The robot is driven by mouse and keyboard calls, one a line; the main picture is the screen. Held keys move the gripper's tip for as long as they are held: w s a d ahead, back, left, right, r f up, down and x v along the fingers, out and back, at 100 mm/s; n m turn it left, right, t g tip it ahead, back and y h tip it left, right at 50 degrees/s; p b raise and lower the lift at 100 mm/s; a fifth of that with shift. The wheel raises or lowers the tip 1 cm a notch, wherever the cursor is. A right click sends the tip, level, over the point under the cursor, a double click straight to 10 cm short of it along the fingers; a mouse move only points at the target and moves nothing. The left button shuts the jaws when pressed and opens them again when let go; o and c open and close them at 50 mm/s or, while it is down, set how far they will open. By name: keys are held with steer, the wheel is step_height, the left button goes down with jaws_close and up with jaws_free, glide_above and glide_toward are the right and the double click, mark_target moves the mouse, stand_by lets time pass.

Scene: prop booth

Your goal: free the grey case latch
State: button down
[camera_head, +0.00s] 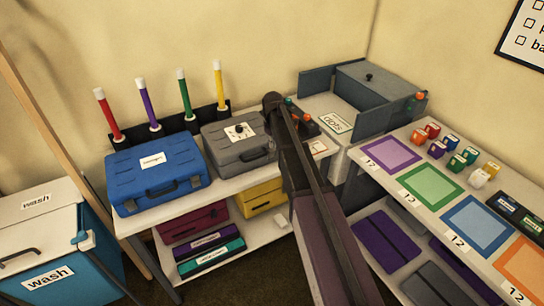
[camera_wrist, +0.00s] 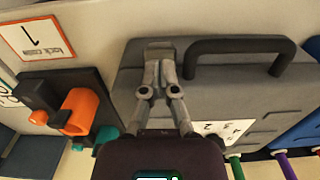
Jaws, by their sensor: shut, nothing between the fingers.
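The grey case (camera_head: 222,159) stands closed on the white bench, right of the blue case. In the wrist view its lid (camera_wrist: 225,110) fills the middle, with a dark carry handle (camera_wrist: 248,46) at its front edge. A small grey latch (camera_wrist: 159,44) sits on that edge, left of the handle in this view. My gripper (camera_wrist: 159,68) is shut and empty, its fingertips over or against the latch; I cannot tell whether they touch. The fingers hide part of the latch. In the head view my arm hides the gripper and the case's right end.
A dark block with an orange clamp-like part (camera_wrist: 80,112) stands close beside the case. The blue case (camera_head: 157,172) stands close on the other side. Coloured sticks (camera_head: 184,95) stand behind the cases.

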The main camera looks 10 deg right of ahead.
steer(key=shift+f+b, duration=0.9)
steer(key=shift+f, duration=0.05)
steer(key=shift+s, duration=0.2)
steer(key=shift+s+f+b, duration=0.25)
steer(key=shift+f+b, duration=0.35)
steer(key=shift+b, duration=0.45)
steer(key=shift+s+d+f+b, duration=0.15)
steer(key=shift+s+f+b, duration=0.2)
steer(key=shift+f+b, duration=0.25)
steer(key=shift+s+d+f+b, duration=0.15)
steer(key=shift+s+f+b, duration=0.15)
steer(key=shift+f+b, duration=0.3)
stand_by(0.6)
steer(key=shift+s, duration=0.1)
steer(key=shift+s+d+r+p, duration=0.25)
steer(key=shift+s+p, duration=0.2)
steer(key=shift+p, duration=0.15)
steer(key=shift+s+d+r+p, duration=0.2)
steer(key=shift+s+p, duration=0.1)
steer(key=shift+s, duration=0.25)
steer(key=shift+s+d+r+p, duration=0.15)
steer(key=shift+s+r+p, duration=0.1)
steer(key=shift+s, duration=0.3)
